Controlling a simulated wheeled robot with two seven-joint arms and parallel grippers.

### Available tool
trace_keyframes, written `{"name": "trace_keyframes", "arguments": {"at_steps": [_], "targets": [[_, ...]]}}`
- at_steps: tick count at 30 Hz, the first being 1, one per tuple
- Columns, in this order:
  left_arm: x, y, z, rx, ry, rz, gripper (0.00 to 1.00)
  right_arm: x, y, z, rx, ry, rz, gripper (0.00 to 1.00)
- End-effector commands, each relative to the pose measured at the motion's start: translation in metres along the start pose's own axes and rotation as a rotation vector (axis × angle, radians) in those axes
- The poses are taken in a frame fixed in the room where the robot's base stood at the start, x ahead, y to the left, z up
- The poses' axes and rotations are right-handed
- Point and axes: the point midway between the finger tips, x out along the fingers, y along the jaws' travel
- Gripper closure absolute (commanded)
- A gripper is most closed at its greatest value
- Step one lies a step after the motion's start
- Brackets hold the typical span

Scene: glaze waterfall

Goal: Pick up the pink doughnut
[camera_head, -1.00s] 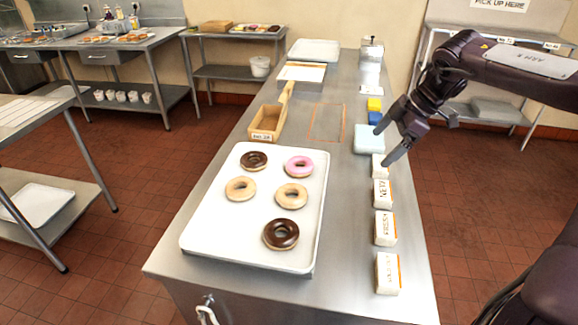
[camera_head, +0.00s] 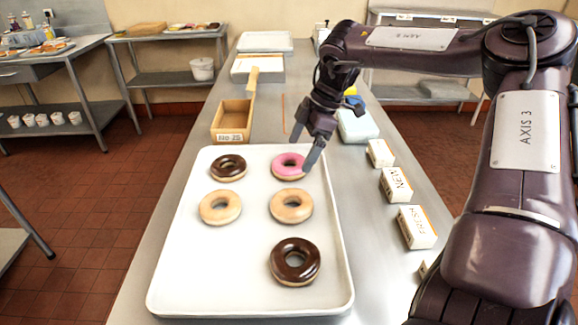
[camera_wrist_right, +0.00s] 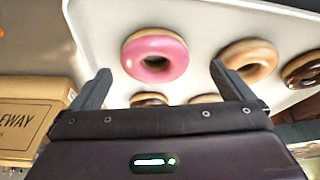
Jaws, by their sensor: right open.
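The pink doughnut (camera_head: 289,165) lies at the far right corner of the white tray (camera_head: 180,284). My right gripper (camera_head: 304,152) is open and hangs just above and at the right side of it in the head view, its near finger overlapping the doughnut's right edge. In the right wrist view the pink doughnut (camera_wrist_right: 155,57) shows ahead, between the two spread fingers (camera_wrist_right: 158,82), with its hole clear and nothing held. I cannot tell whether a finger touches it. My left gripper is not in view.
The tray also holds a chocolate doughnut (camera_head: 228,167) left of the pink one, plain doughnuts (camera_head: 291,205) nearer, and another chocolate doughnut (camera_head: 295,261). A wooden box (camera_head: 232,120) stands behind the tray. Small cartons (camera_head: 396,185) and a pale blue block (camera_head: 357,125) line the right side.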

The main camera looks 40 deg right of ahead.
Motion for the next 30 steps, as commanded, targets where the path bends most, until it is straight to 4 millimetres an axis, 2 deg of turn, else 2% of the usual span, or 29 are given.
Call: {"name": "trace_keyframes", "arguments": {"at_steps": [2,5,9,12,16,25,26,30], "targets": [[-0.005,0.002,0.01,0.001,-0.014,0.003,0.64,0.012,0.0,0.0,0.002,-0.002,-0.005,0.0],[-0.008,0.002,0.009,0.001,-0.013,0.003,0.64,0.028,0.001,0.0,0.002,-0.002,-0.005,0.0],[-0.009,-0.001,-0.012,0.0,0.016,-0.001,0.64,0.041,0.001,0.0,0.0,-0.001,-0.002,0.0],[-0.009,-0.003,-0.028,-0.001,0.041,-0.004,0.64,0.042,0.002,-0.001,0.0,0.0,0.0,0.0],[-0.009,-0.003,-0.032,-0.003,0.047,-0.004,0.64,0.042,0.002,0.0,0.0,0.0,0.0,0.0],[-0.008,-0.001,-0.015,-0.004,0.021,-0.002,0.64,0.042,0.002,0.0,0.0,0.0,0.0,0.38],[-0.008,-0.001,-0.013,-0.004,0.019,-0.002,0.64,0.042,0.002,0.0,0.0,0.0,0.0,0.41],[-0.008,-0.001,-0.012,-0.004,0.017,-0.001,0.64,0.042,0.002,0.0,0.0,0.0,0.0,0.41]]}}
